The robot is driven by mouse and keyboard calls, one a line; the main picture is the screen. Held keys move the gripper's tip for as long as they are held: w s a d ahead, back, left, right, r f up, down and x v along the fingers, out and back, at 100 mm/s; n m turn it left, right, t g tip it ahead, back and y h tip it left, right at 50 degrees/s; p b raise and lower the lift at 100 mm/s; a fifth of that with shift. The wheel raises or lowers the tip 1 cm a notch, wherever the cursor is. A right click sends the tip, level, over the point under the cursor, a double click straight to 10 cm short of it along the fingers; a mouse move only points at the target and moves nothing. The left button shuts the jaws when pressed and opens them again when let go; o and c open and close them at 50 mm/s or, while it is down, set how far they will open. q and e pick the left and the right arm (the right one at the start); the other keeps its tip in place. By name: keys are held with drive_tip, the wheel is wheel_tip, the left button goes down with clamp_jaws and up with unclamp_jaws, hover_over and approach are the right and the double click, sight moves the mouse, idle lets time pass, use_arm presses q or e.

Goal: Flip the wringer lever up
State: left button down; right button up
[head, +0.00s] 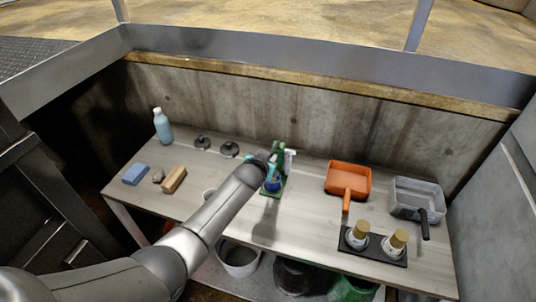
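A small green device (279,150) stands near the middle of the table, with a pale T-shaped piece (289,155) on its right side. This may be the wringer and its lever, but it is too small to be sure. A blue part (272,184) shows low on the device, above a green base. My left arm reaches in from the lower left, and my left gripper (262,166) is at the device's left side. The arm hides most of the gripper, so I cannot tell whether its fingers touch the device or are open. My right gripper is not in view.
A blue bottle (162,127), a blue sponge (135,174) and a wooden block (174,179) are on the left. An orange dustpan (348,179), a grey tray (405,207) and a black holder (372,251) with two brushes are on the right. A concrete wall (330,122) stands behind.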

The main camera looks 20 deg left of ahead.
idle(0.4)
use_arm(q)
drive_tip(key=c, duration=0.7)
unclamp_jaws()
drive_tip(key=shift+s+r, duration=0.1)
drive_tip(key=shift+s+r+p, duration=0.3)
drive_tip(key=shift+s+p, duration=0.1)
drive_tip(key=shift+s, duration=0.1)
drive_tip(key=p+v, duration=0.2)
drive_tip(key=v, duration=1.2)
drive_tip(key=shift+p, duration=0.35)
